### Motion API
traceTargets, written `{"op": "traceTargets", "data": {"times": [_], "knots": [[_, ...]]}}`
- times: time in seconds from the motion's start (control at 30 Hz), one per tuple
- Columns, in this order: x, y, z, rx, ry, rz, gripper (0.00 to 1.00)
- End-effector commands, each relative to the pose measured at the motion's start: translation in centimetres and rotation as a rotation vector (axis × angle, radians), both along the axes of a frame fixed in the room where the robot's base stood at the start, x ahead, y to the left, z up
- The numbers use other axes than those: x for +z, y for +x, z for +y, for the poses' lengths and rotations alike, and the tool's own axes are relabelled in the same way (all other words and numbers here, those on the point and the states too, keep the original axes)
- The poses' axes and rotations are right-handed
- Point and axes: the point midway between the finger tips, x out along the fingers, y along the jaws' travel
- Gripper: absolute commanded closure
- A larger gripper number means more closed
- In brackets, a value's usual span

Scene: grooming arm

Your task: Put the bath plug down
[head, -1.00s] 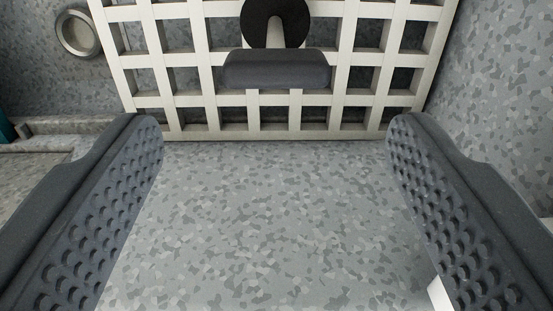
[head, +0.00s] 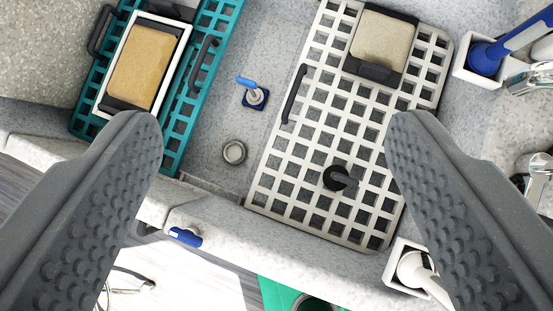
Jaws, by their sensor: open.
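A round metal drain ring (head: 234,152) and a blue-handled item (head: 253,93) are on the speckled floor between the white rack and a teal rack (head: 172,158). White holders stand at upper right (head: 480,70) and lower right (head: 393,268). A speckled rim (head: 225,232) runs in front.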

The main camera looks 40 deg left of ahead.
Motion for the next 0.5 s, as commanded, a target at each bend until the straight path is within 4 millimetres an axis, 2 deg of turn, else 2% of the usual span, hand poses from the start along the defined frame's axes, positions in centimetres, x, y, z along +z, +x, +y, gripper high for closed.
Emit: {"op": "traceTargets", "data": {"times": [0.03, 0.17, 0.3, 0.4, 0.5], "knots": [[3.1, -0.9, 1.0, 0.024, -0.016, -0.066, 0.31], [10.0, -3.2, 3.0, 0.082, -0.059, -0.223, 0.31], [16.6, -6.5, 5.0, 0.137, -0.102, -0.379, 0.31], [20.5, -8.9, 5.5, 0.164, -0.127, -0.475, 0.31], [23.0, -10.7, 6.2, 0.182, -0.143, -0.539, 0.31]]}}
